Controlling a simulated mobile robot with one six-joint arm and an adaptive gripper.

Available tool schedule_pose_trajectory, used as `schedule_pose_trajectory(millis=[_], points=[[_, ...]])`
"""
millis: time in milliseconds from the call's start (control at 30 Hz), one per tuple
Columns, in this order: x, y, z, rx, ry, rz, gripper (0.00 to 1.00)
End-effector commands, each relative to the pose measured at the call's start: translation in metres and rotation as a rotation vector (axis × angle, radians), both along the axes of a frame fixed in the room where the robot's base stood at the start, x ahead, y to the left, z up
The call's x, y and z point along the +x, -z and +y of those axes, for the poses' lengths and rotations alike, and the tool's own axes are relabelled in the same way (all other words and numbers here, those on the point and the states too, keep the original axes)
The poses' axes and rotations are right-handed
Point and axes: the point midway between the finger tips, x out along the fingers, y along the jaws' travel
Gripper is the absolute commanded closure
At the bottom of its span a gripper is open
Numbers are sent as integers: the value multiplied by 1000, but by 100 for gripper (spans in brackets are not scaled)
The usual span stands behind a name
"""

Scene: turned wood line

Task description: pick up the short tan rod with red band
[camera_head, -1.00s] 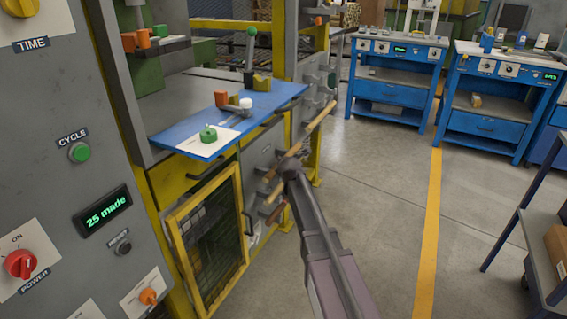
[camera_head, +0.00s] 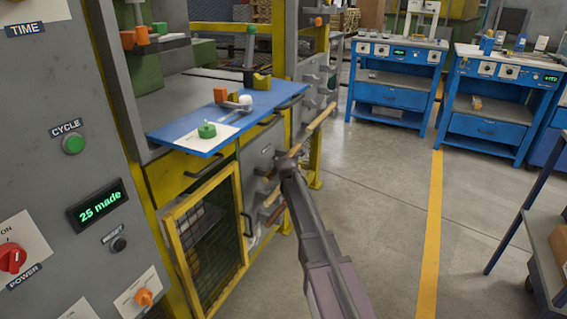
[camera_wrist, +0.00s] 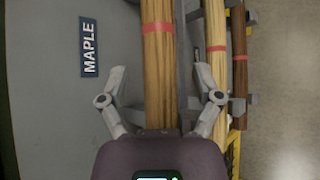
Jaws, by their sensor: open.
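In the wrist view a tan rod (camera_wrist: 158,80) with a red band (camera_wrist: 158,27) lies between the two fingers of my gripper (camera_wrist: 162,82). The fingers are spread wide, one on each side, with gaps to the rod. Its lower end is hidden behind my gripper body. A paler tan rod (camera_wrist: 216,80), also red-banded, lies to the right, partly behind the right finger. I cannot tell which is the short one. In the head view my gripper (camera_head: 290,158) is at the rack beside a tan rod (camera_head: 319,121); its fingers are hard to make out.
A dark brown rod (camera_wrist: 239,60) with a red band lies farther right. A plate marked MAPLE (camera_wrist: 89,47) is on the grey panel left of the rods. The blue worktop (camera_head: 180,137) stands left of my arm. Open floor (camera_head: 385,200) lies to the right.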

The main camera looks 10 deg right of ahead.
Motion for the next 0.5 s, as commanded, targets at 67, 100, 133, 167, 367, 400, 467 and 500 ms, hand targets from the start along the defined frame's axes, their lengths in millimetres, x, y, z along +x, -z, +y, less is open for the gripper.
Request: schedule_pose_trajectory(millis=[67,100,133,167,367,400,467,500], points=[[0,0,0,0,0,0,17],[0,0,0,0,0,0,17],[0,0,1,0,0,0,26],[0,0,1,0,-2,0,35],[0,0,1,0,-2,0,94],[0,0,1,0,-2,0,100],[0,0,1,0,-2,0,100],[0,0,1,0,-2,0,100]])
